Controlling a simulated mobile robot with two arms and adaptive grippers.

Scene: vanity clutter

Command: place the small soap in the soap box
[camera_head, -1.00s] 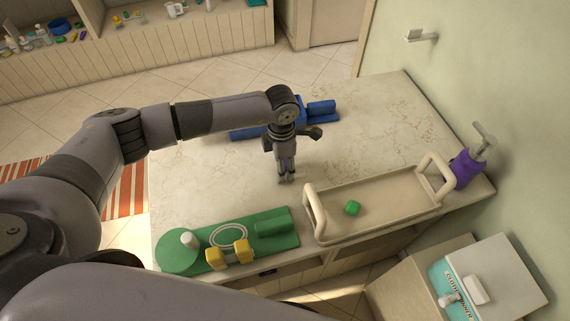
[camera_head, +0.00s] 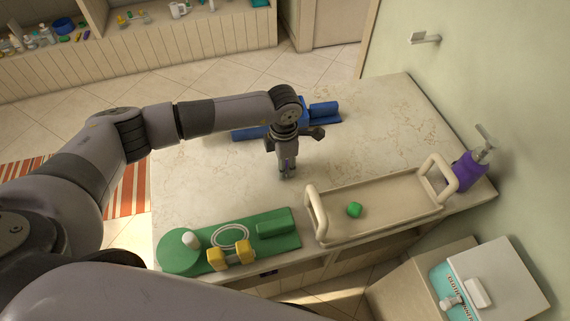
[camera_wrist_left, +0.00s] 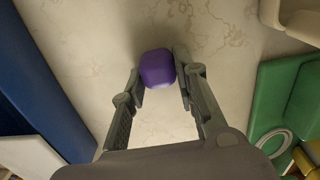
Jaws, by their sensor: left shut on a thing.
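My left gripper (camera_head: 287,174) points down over the middle of the marble counter. In the left wrist view its fingers are closed on a small purple block (camera_wrist_left: 157,68), which looks like a small soap. The block is mostly hidden by the fingers in the head view. A beige tray (camera_head: 385,203) with two raised handles stands on the counter to the right of the gripper. A small green block (camera_head: 354,209) lies in its left part. I cannot tell for certain which thing is the soap box. My right gripper is not in view.
A green organiser (camera_head: 180,258) with yellow and white pieces lies at the front left. A blue item (camera_head: 323,112) lies behind the gripper. A purple pump bottle (camera_head: 467,170) stands at the right by the wall. The counter between gripper and tray is clear.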

